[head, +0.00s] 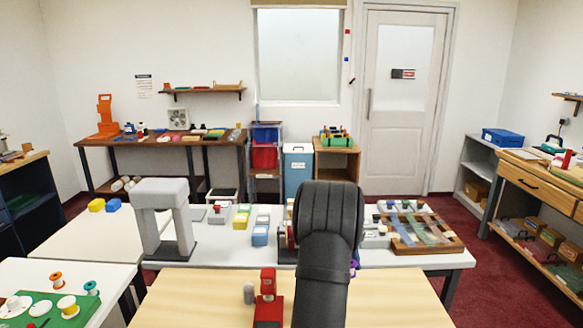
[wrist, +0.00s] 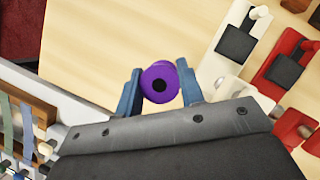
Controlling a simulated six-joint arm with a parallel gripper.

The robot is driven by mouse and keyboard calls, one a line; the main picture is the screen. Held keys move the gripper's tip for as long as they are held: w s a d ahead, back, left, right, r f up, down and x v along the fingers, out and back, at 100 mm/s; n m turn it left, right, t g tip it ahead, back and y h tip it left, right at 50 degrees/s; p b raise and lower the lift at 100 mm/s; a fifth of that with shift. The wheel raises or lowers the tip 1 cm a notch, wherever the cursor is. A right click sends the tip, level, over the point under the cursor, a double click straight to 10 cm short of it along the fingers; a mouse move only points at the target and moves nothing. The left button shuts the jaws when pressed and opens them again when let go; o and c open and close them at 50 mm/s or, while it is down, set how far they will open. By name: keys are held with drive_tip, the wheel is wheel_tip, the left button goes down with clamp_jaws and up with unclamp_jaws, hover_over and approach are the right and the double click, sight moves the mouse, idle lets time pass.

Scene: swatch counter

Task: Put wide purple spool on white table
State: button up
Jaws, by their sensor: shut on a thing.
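The wide purple spool (wrist: 159,84) is between the two blue fingers of my gripper (wrist: 159,68) in the wrist view, with its dark centre hole facing the camera. My gripper is shut on it, above a pale wood surface. In the head view my arm hides most of the gripper; a small purple bit (head: 353,268) shows just right of the arm. The white table (head: 205,250) stands behind the pale wood table, with several items on it. Other white-topped tables (head: 90,235) are at the left.
The pale wood table (head: 185,300) holds a red stand (head: 268,305) and a small grey piece (head: 249,293). On the white table are a grey arch (head: 165,195), small boxes (head: 260,235) and a wooden frame with coloured strips (head: 425,232). A green board (head: 45,312) holds spools.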

drive_tip(key=w+a+r+m+y, duration=0.1)
drive_tip(key=w+a+m+y, duration=0.1)
drive_tip(key=w+a+m, duration=0.5)
drive_tip(key=a, duration=0.3)
drive_tip(key=shift+w+a+m+g+y, duration=0.2)
drive_tip(key=shift+w+m+g+y, duration=0.1)
drive_tip(key=shift+w+g+y, duration=0.1)
drive_tip(key=shift+r, duration=0.1)
drive_tip(key=s+d+f+m+y, duration=0.2)
drive_tip(key=s+d+m, duration=0.4)
drive_tip(key=s+d, duration=0.6)
drive_tip(key=s+d+f+m+t+y, duration=0.1)
drive_tip(key=s+d+m, duration=0.15)
drive_tip(key=s, duration=0.55)
drive_tip(key=s+d+f+m+t+y, duration=0.15)
drive_tip(key=s+m, duration=0.25)
drive_tip(key=s, duration=0.4)
drive_tip(key=shift+h, duration=0.25)
drive_tip(key=w+a+f, duration=0.2)
drive_tip(key=w, duration=0.1)
drive_tip(key=w+a+f, duration=0.2)
drive_tip(key=a, duration=0.1)
drive_tip(key=w+a+f, duration=0.2)
drive_tip(key=w+a, duration=0.1)
drive_tip(key=shift+w+f, duration=0.35)
drive_tip(key=shift+f, duration=2.1)
